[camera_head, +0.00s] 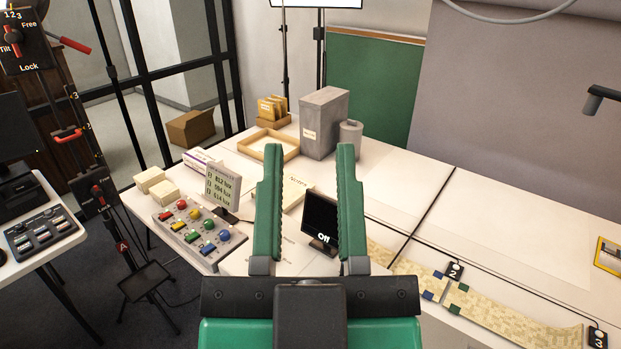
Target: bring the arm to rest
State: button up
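My gripper (307,168) is in the lower middle of the head view, with its two green ridged fingers pointing up the picture. The fingers stand wide apart and nothing is held between them. The gripper appears in front of the white table (490,222), and its body hides part of the near table edge. Between the fingers I see a small dark screen reading "Off" (320,218) and a pale notes pad (297,193) on the table behind. I cannot tell how high the gripper is above the table.
A grey archival box (323,122), a grey cylinder (350,137) and a shallow wooden tray (268,148) stand at the back. A button panel (200,232) and a readout screen (222,187) are at left. A patterned strip (500,310) lies front right. The table's right middle is clear.

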jog(key=shift+s+r, duration=0.15)
jog(key=shift+s, duration=0.05)
notch_tip(320, 180, up, 29)
jog(key=p, duration=2.9)
jog(key=shift+a+r, duration=0.15)
jog(key=shift+a, duration=0.05)
